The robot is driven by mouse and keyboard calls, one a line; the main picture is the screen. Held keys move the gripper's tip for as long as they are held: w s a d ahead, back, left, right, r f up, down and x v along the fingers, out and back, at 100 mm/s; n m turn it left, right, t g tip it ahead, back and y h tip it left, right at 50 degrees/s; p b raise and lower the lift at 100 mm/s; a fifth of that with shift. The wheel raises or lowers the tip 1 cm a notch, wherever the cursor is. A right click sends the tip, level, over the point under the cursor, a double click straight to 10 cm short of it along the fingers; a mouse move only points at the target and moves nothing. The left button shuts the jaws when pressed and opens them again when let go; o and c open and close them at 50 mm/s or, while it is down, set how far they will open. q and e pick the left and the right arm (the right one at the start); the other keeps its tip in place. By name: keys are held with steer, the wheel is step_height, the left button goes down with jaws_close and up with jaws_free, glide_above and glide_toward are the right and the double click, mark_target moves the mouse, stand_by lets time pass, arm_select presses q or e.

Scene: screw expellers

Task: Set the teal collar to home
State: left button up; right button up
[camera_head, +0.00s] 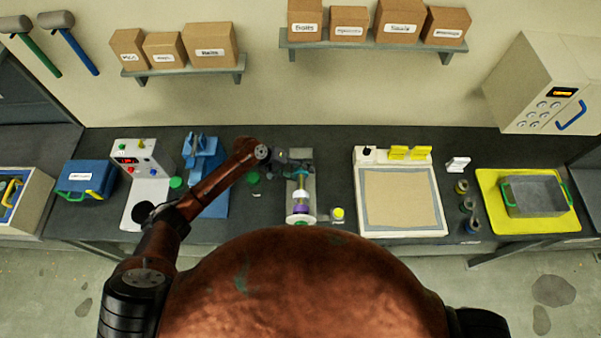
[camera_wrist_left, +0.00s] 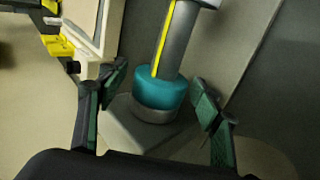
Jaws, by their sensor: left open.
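The teal collar (camera_wrist_left: 160,92) shows in the left wrist view as a ring around a grey barrel with a yellow stripe, just above a round grey base ring. My left gripper (camera_wrist_left: 160,82) is open, with one finger on each side of the collar and visible gaps between. In the head view my left gripper (camera_head: 293,163) is over the far end of the screw expeller (camera_head: 306,185), largely hiding the collar there. A purple collar (camera_head: 300,198) sits near the expeller's near end. My right gripper is not in view.
A white panel machine (camera_head: 150,190) and a blue press (camera_head: 205,170) stand left of the expeller. Further right are a framed board (camera_head: 440,215) and a metal basin (camera_head: 535,196) on a yellow mat (camera_head: 490,190).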

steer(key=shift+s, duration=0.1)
arm_select(q)
steer(key=v, duration=1.2)
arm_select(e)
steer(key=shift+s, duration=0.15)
arm_select(q)
steer(key=shift+d, duration=0.1)
